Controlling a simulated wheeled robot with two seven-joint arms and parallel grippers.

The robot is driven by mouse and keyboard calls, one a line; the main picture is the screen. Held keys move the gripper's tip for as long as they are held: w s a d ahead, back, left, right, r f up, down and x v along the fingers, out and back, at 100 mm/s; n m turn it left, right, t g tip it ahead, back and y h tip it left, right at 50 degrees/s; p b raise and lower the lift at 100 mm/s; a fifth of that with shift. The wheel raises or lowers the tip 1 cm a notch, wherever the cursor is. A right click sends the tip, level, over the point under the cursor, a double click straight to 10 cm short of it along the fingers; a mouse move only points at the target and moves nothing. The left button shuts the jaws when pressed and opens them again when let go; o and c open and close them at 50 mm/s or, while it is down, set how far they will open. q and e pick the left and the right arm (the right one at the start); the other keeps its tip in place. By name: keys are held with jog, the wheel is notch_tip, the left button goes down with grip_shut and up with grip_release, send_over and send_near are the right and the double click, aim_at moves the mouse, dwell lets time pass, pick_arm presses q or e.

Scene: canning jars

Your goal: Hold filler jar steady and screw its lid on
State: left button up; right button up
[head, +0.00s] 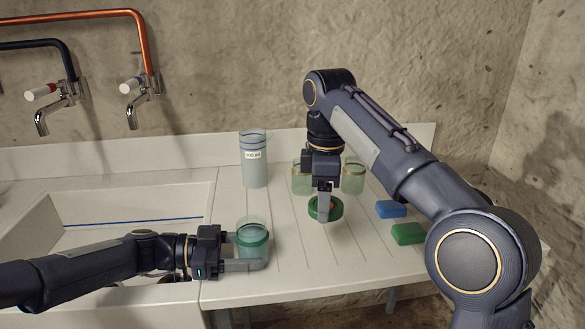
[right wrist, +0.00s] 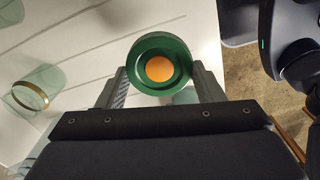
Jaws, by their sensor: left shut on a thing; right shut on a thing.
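The filler jar (head: 252,236) is a clear greenish glass with a green band, standing upright on the drainboard near the sink. My left gripper (head: 245,258) is shut on it from the left, one finger on each side. The lid (head: 322,209) is a green ring-like disc; in the right wrist view it shows an orange centre (right wrist: 159,69). My right gripper (head: 323,200) points down and is shut on the lid, holding it right of the jar and apart from it. The right wrist view shows the lid (right wrist: 137,62) between both fingers.
Two glass jars with gold-coloured rims, one at left (head: 302,181) and one at right (head: 353,177), stand behind the lid. A tall labelled container (head: 254,170) stands at the back. A blue block (head: 391,209) and a green block (head: 408,233) lie at right. The sink (head: 100,215) is at left.

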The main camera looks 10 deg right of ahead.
pick_arm(q)
jog(key=o, duration=1)
